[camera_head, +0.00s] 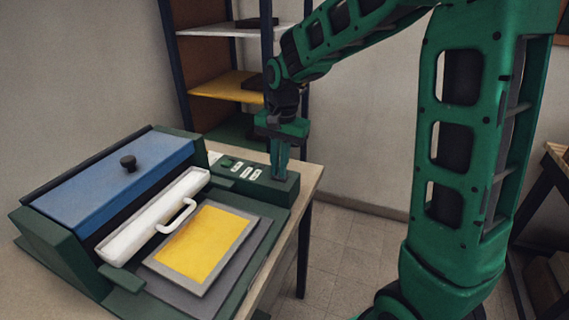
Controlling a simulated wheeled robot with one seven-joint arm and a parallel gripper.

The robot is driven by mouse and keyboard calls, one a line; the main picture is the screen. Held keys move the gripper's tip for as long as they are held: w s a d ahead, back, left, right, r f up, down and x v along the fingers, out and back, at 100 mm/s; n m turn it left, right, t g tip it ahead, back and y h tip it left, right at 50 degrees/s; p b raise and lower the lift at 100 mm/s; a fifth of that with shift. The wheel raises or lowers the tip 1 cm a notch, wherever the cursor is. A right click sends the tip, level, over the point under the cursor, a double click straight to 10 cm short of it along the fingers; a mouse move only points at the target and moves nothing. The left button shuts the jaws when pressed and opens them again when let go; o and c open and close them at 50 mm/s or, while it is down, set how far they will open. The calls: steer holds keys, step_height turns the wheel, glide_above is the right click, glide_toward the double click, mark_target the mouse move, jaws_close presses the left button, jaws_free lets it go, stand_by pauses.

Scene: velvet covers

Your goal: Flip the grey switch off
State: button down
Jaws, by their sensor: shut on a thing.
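A dark green control panel (256,184) with several small pale switches or labels (241,169) runs along the back right of a machine. My gripper (279,168) points down at the right end of this panel, its fingertips at the panel's top. It is shut on what lies there, the grey switch, which the fingers hide. I cannot see the switch's position from here.
The machine has a blue lid (120,180) with a black knob, a white bar with a handle (150,220) and a yellow panel (203,243) in a grey frame. It stands on a table (310,178). A shelf unit (222,85) stands behind. Floor is clear right of the table.

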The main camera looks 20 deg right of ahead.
steer(key=shift+a+f, duration=0.3)
steer(key=shift+a, duration=0.05)
steer(key=shift+r, duration=0.25)
steer(key=shift+w+d+r, duration=0.2)
steer(key=shift+w+r, duration=0.5)
steer(key=shift+w, duration=0.3)
steer(key=r, duration=0.1)
steer(key=s+r, duration=0.1)
steer(key=r, duration=0.1)
steer(key=s+r, duration=0.1)
steer(key=r, duration=0.1)
steer(key=shift+s+d+r, duration=0.1)
steer(key=shift+d, duration=0.2)
step_height(320, 180, up, 7)
steer(key=shift+s+d+r, duration=0.2)
steer(key=shift+s+d, duration=0.05)
steer(key=shift+d, duration=0.1)
steer(key=s+d+f+n, duration=0.1)
steer(key=s+d+f, duration=0.3)
steer(key=s, duration=0.4)
steer(key=s+d+f+n, duration=0.1)
steer(key=s+d+f, duration=0.4)
steer(key=s, duration=0.4)
steer(key=s+d+f, duration=0.4)
steer(key=s+d, duration=0.2)
steer(key=s, duration=0.3)
steer(key=shift+d+f+n+g, duration=0.2)
steer(key=shift+d+n+g, duration=0.2)
